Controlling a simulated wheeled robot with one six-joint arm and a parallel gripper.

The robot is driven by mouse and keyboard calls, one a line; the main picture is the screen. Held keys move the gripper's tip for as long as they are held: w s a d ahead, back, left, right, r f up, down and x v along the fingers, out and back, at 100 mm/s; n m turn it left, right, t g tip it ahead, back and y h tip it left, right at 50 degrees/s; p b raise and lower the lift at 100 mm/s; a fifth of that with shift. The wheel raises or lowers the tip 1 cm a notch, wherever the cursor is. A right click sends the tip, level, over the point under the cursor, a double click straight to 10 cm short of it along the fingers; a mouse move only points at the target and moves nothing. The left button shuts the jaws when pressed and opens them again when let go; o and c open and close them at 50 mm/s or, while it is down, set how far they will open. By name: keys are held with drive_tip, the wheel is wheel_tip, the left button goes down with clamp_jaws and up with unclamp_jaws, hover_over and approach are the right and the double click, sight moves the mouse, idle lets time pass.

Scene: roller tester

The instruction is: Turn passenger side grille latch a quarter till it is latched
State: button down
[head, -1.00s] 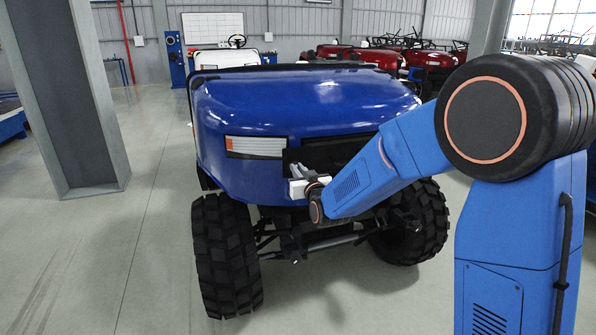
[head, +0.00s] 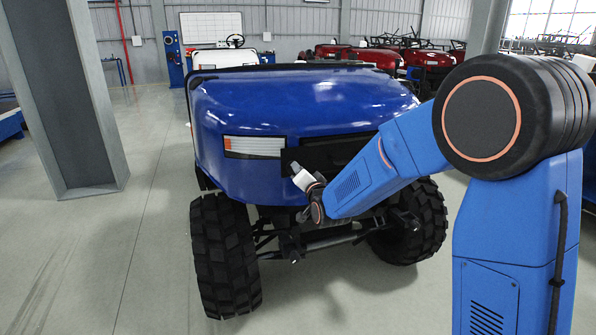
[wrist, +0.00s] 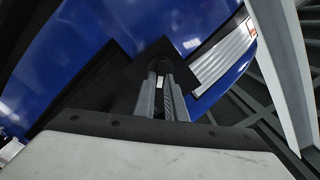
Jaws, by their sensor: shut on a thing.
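The blue vehicle (head: 280,105) stands in front of me with its black grille (head: 335,156) facing me. My gripper (head: 297,168) is at the grille's left end, beside the headlight. In the wrist view, my gripper's two fingers (wrist: 165,103) are close together at a dark round latch (wrist: 160,66) on a black panel of the grille. The fingers are shut on the latch, with its end showing at their tips. Most of the latch is hidden between the fingers, so its exact angle is hard to tell. In the head view the gripper body hides the latch.
A white headlight with an orange end (head: 254,147) sits left of the grille. The front tyres (head: 224,255) stick out below the body. A grey pillar (head: 70,100) stands at the left. The floor between is clear.

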drive_tip(key=shift+d+f+m, duration=0.1)
drive_tip(key=shift+f+m, duration=0.05)
drive_tip(key=shift+m, duration=1.25)
drive_tip(key=shift+d+f+m, duration=0.1)
drive_tip(key=shift+f+m, duration=0.05)
drive_tip(key=shift+m, duration=1.25)
drive_tip(key=shift+f+m, duration=0.15)
drive_tip(key=shift+m, duration=1.25)
drive_tip(key=c, duration=1.8)
unclamp_jaws()
drive_tip(key=v, duration=1.7)
drive_tip(key=shift+s, duration=0.15)
drive_tip(key=shift+d, duration=0.15)
